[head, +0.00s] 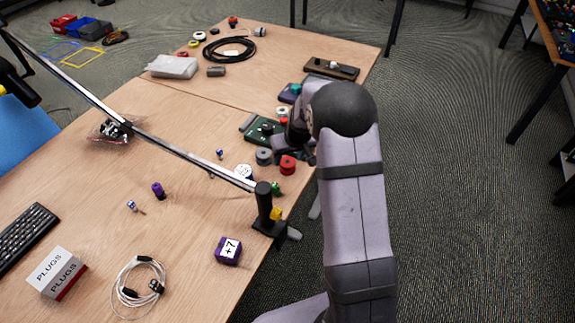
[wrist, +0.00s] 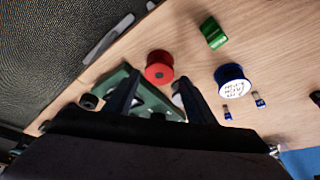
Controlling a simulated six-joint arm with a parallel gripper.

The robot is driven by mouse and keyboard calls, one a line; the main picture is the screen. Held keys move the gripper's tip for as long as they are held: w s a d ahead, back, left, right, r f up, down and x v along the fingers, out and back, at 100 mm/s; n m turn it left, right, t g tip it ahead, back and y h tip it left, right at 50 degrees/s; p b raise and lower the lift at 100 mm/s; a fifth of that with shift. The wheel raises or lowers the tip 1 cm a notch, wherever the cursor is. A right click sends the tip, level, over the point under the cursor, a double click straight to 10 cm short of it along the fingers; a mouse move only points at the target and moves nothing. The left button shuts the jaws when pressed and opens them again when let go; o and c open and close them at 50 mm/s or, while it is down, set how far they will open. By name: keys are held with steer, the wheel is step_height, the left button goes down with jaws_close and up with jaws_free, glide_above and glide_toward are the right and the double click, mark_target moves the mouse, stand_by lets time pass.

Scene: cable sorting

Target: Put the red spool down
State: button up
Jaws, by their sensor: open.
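The red spool (head: 287,165) stands on the table near its right edge, beside a grey spool (head: 263,156). In the wrist view the red spool (wrist: 159,70) shows just beyond the fingertips, in line with the gap between them. My gripper (wrist: 158,82) is open, with one dark finger on each side of the gap and nothing held. In the head view my gripper is mostly hidden by my arm, just above and behind the red spool. I cannot tell whether a finger touches the spool.
A green board (head: 252,127) lies behind the spools and under my fingers in the wrist view (wrist: 152,101). A black post (head: 264,205) stands at the table edge.

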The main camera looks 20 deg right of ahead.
mark_target(287, 162)
steer(key=shift+f, duration=0.1)
steer(key=shift+p+x, duration=0.8)
steer(key=shift+x, duration=1.7)
steer(key=shift+w, duration=0.1)
steer(key=c, duration=0.9)
step_height(287, 162, up, 10)
steer(key=b, duration=0.1)
steer(key=shift+b, duration=0.35)
